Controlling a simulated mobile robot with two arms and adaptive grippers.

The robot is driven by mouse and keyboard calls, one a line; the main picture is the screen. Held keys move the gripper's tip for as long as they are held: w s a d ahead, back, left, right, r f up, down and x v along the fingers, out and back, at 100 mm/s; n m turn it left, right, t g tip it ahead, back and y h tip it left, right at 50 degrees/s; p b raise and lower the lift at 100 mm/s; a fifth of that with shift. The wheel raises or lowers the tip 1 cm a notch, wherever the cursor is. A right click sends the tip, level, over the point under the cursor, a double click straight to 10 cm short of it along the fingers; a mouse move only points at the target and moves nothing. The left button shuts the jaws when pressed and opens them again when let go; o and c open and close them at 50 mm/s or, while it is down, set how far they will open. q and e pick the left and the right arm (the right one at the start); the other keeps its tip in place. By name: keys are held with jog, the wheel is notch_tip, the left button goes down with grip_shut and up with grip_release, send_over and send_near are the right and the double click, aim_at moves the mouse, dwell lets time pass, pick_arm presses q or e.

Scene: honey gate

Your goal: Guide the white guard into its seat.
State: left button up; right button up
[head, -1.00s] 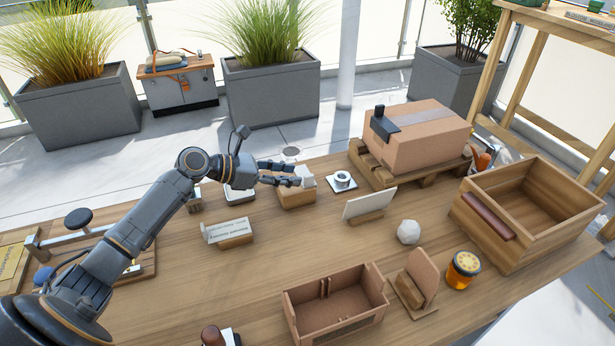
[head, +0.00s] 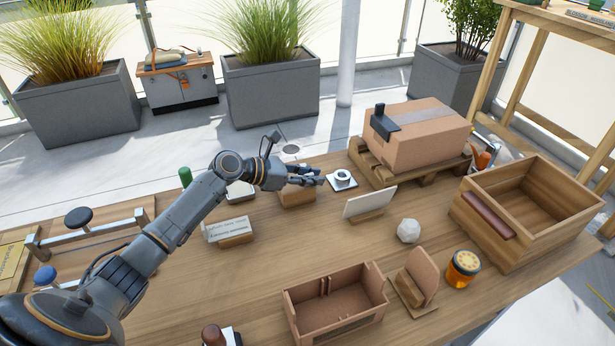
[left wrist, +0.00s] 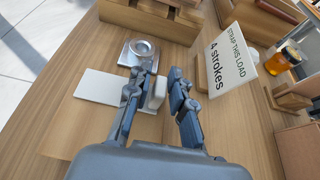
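The white guard (left wrist: 97,88) has a flat plate and a short upright block (left wrist: 158,94). In the left wrist view, the plate lies across the far edge of a low wooden block. My left gripper (left wrist: 162,82) is open, one finger on each side of the upright block; a slight gap seems to show on the right. In the head view the left gripper (head: 312,176) is over the wooden block (head: 297,197), and its fingers hide most of the guard. I cannot tell which part is the seat. My right gripper is out of view.
A white square plate with a metal ring (head: 342,179) stands just beyond the fingertips. A sign card (head: 370,203) stands to the right, a carton (head: 425,138) on a pallet behind. A white faceted lump (head: 408,231), jar (head: 463,268) and open brown box (head: 335,306) are nearer.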

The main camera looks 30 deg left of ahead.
pick_arm(q)
grip_shut()
jog(key=shift+r, duration=0.15)
jog(key=shift+r, duration=0.25)
notch_tip(320, 180, up, 2)
jog(key=shift+r, duration=0.1)
jog(key=s+r+p, duration=0.1)
jog(key=s+r, duration=0.9)
jog(key=s, duration=0.4)
jog(key=shift+d, duration=0.3)
